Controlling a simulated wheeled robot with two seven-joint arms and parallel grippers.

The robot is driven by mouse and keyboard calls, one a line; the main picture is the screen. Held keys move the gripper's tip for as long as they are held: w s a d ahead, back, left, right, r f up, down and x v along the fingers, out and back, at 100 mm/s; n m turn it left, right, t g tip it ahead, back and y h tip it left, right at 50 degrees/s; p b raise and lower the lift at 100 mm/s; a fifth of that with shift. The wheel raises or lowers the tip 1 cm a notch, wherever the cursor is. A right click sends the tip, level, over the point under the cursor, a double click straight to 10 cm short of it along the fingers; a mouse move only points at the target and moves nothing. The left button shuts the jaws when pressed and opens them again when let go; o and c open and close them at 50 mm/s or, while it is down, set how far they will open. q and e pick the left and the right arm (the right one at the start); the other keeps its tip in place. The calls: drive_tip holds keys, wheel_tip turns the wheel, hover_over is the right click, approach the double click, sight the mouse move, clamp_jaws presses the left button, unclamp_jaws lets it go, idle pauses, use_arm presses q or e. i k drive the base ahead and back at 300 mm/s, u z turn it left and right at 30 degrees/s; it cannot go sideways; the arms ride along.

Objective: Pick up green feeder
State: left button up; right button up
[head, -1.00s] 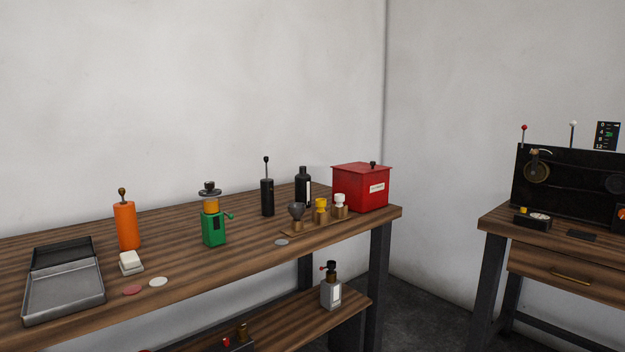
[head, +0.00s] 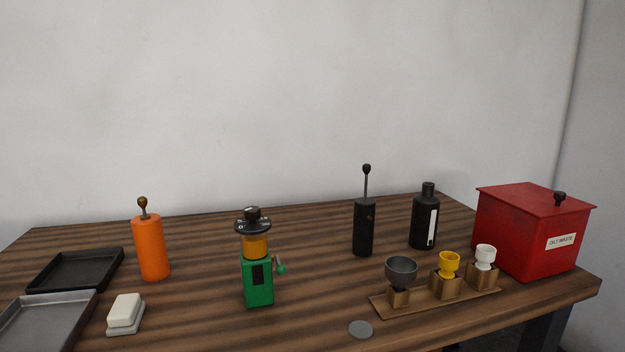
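The green feeder (head: 258,283) stands upright on the wooden table, a little left of the middle of the head view. It has a green box body with a dark window, an amber section above it, a dark disc and knob on top, and a small green crank on its right side. Neither of my grippers shows in the head view.
An orange cylinder (head: 151,248) stands left of the feeder, a black cylinder (head: 363,228) and black bottle (head: 425,220) to the right. A wooden rack (head: 420,302) holds small cups. A red box (head: 528,230), white block (head: 125,312), grey disc (head: 360,329) and trays (head: 42,325) also lie around.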

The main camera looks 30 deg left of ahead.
sight(256, 259)
drive_tip(key=i, duration=0.35)
drive_tip(key=u, duration=1.3)
